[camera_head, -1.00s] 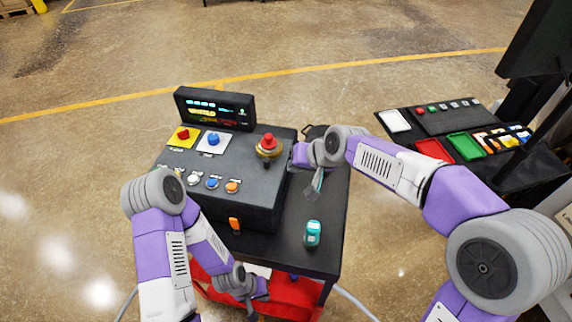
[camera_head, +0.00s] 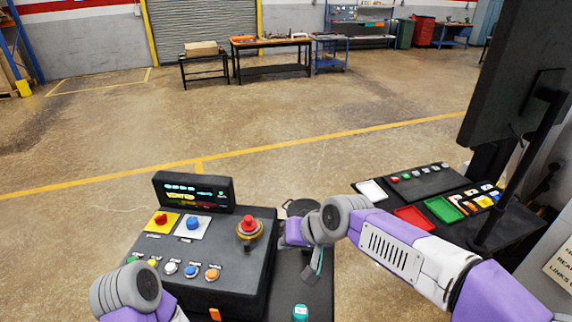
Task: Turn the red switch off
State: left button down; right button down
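A red switch (camera_head: 160,218) sits on a yellow plate (camera_head: 152,226) at the back left of the black control box (camera_head: 205,250). A blue switch (camera_head: 193,222) on a white plate stands to its right. A red-topped knob (camera_head: 248,227) on a brass-coloured base is at the box's back right. My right gripper (camera_head: 313,268) points down beside the box's right side, apart from the red switch; its fingers are small and partly hidden by my wrist. My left arm shows at the bottom left, with its gripper below the picture edge.
A screen (camera_head: 193,190) stands at the back of the box. Several coloured buttons (camera_head: 192,271) line its front. A teal-capped item (camera_head: 300,312) is on the table to the right. A side table (camera_head: 425,178) with red and green trays is farther right. Open floor lies behind.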

aim_at(162, 219)
jog(key=k, duration=1)
